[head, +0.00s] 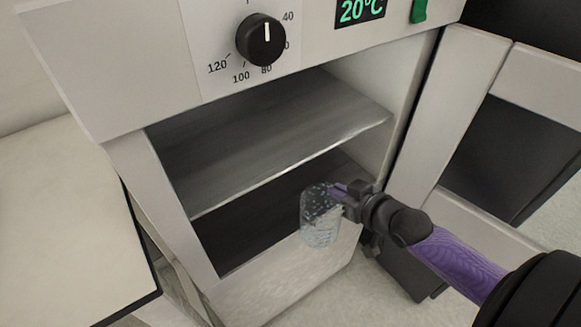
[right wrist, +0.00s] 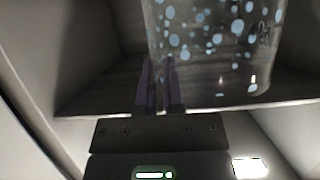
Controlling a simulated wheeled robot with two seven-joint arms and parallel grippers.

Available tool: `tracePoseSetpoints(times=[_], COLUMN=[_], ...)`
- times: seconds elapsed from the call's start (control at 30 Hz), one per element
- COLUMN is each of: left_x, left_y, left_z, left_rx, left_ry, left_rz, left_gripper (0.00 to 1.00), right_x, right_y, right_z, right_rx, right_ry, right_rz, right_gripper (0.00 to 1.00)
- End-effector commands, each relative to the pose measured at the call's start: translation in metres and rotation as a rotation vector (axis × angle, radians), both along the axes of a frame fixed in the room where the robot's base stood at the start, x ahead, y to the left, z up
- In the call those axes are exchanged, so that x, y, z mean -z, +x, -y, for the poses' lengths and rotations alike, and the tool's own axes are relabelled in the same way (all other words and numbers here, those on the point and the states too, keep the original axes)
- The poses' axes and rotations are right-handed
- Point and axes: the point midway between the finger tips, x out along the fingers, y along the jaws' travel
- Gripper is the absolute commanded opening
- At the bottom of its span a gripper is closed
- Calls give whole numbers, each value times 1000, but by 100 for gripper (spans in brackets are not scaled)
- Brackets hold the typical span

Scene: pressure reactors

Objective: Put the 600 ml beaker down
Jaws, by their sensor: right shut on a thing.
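A clear glass beaker (head: 319,222) with pale spots on its wall is at the front opening of the oven's lower compartment, below the metal shelf (head: 280,130). My right gripper (head: 338,190), coming from the right, is shut on the beaker near its upper part. The beaker looks roughly upright. In the right wrist view the beaker (right wrist: 215,50) fills the top right, with the gripper fingers (right wrist: 158,85) at its left side. I cannot tell whether the beaker's base touches anything. My left gripper is not in view.
The oven (head: 130,80) has a black dial (head: 261,39) and a green display (head: 361,10) reading 20°C. Its door (head: 500,130) stands open at the right. The shelf looks bare. A pale worktop (head: 60,220) lies at the left.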

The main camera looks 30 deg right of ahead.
Motion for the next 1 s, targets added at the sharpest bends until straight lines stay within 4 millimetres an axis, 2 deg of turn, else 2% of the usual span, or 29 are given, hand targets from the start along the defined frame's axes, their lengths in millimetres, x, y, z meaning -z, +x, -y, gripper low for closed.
tracePoseSetpoints(times=[0.03,0.2,0.43,0.6,0.7,1.0], left_x=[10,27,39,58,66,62], left_y=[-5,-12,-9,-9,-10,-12], left_z=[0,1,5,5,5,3], left_rx=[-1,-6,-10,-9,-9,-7], left_ry=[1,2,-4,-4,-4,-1], left_rz=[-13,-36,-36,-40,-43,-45], left_gripper=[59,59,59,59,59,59], right_x=[5,5,2,5,11,8], right_y=[13,53,82,116,115,115], right_z=[-1,-4,-7,-10,-10,-10], right_rx=[-1,0,0,0,-1,0], right_ry=[1,1,1,3,1,0], right_rz=[4,1,1,-1,-4,-2], right_gripper=[0,0,0,0,0,0])
